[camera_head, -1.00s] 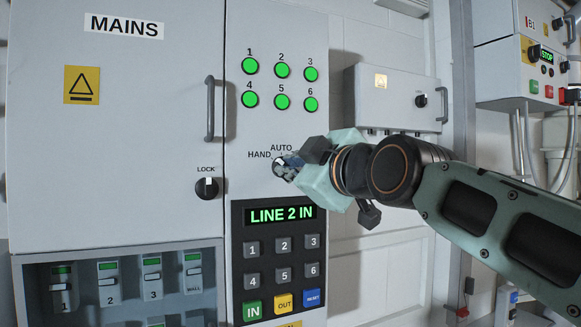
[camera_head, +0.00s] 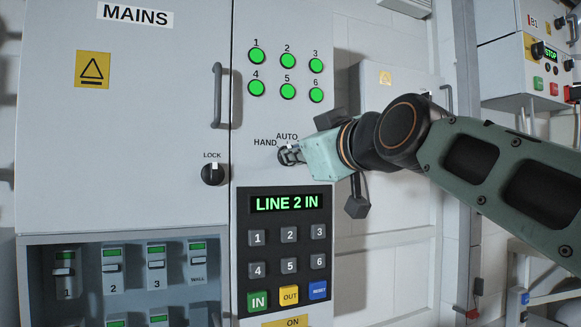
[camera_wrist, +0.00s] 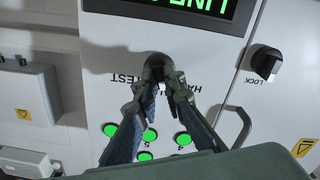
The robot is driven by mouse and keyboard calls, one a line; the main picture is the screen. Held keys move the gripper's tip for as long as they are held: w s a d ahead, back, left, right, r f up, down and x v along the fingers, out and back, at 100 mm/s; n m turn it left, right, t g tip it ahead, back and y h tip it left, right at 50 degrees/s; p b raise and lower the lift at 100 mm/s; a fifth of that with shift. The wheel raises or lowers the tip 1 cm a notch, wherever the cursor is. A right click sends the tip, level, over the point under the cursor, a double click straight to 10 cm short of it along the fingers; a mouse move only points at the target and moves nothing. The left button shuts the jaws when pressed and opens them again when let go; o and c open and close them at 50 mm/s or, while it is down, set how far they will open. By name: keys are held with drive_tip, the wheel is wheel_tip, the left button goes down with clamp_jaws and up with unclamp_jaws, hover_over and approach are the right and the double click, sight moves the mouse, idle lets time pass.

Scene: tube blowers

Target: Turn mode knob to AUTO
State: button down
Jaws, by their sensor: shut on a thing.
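The mode knob (camera_head: 284,156) is a dark round knob on the grey panel, below the AUTO label (camera_head: 287,136) and right of the HAND label (camera_head: 265,142). My gripper (camera_head: 291,155) reaches it from the right, with its fingers shut on the knob. In the wrist view the knob (camera_wrist: 158,60) sits between the fingertips of my gripper (camera_wrist: 160,75). The labels there are upside down; TEST (camera_wrist: 127,78) can be read and the others are partly hidden by the fingers. A pale mark shows near the knob's top in the head view, but its exact pointing is unclear.
Several lit green buttons (camera_head: 287,61) are above the knob. A keypad (camera_head: 287,240) with a LINE 2 IN display (camera_head: 284,204) is below. A LOCK knob (camera_head: 213,173) and a door handle (camera_head: 218,97) are to the left. A small grey box (camera_head: 380,85) is behind my arm.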

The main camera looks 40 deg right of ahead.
drive_tip(key=shift+m+b, duration=1.1)
drive_tip(key=shift+m, duration=1.2)
drive_tip(key=c, duration=2)
unclamp_jaws()
drive_tip(key=v, duration=1.2)
drive_tip(key=shift+r, duration=0.1)
